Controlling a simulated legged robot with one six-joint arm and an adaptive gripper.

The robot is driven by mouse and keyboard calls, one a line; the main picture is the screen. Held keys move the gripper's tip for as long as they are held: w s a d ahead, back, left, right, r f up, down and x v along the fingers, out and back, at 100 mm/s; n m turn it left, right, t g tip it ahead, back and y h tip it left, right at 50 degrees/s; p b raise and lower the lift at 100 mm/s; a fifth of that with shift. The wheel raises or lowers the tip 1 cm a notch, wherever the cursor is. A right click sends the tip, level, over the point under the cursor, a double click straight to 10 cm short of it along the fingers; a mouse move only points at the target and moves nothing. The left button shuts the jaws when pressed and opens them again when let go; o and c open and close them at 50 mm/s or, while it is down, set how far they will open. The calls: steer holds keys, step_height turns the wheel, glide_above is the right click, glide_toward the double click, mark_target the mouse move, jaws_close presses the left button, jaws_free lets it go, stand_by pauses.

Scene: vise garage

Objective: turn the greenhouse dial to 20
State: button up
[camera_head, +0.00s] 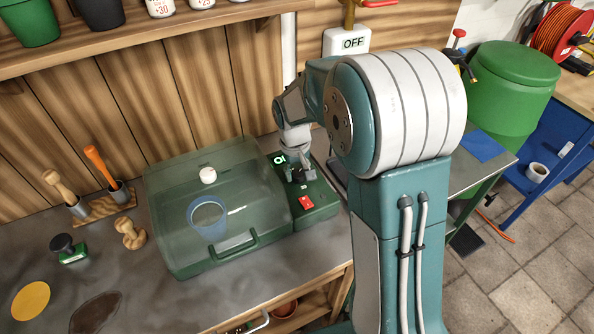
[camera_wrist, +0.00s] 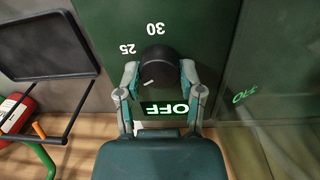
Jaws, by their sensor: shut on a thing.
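The greenhouse (camera_head: 215,262) is a dark green box with a clear, closed lid on the bench. Its control panel (camera_head: 318,206) is on its right side. The dial (camera_wrist: 160,66) is a round black knob on the green panel in the wrist view. Its white mark points to the lower left, between the left finger and the OFF label (camera_wrist: 165,108). The labels 25 (camera_wrist: 127,49) and 30 (camera_wrist: 156,29) show above it, upside down; no 20 shows. My gripper (camera_wrist: 160,75) is shut on the dial, one finger on each side. In the head view my gripper (camera_head: 299,174) is at the panel.
A red switch (camera_head: 306,202) sits on the panel near my gripper. A blue pot (camera_head: 208,222) shows under the lid (camera_head: 250,180). A shelf (camera_head: 150,32) runs above the bench.

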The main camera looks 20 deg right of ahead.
mark_target(294, 174)
steer(key=shift+s+f, duration=0.2)
steer(key=o, duration=1.2)
steer(key=shift+c, duration=0.2)
steer(key=shift+w+r, duration=0.1)
steer(key=shift+r, duration=0.05)
steer(key=shift+a+r, duration=0.1)
steer(key=shift+r, duration=0.2)
step_height(294, 174, up, 11)
steer(key=shift+a, duration=0.35)
steer(key=s+r+t, duration=0.2)
steer(key=s, duration=0.9)
steer(key=s+d+r+m+t, duration=0.1)
steer(key=s+r+t, duration=0.2)
steer(key=s, duration=0.9)
steer(key=shift+r+y, duration=0.3)
steer(key=shift+y, duration=0.1)
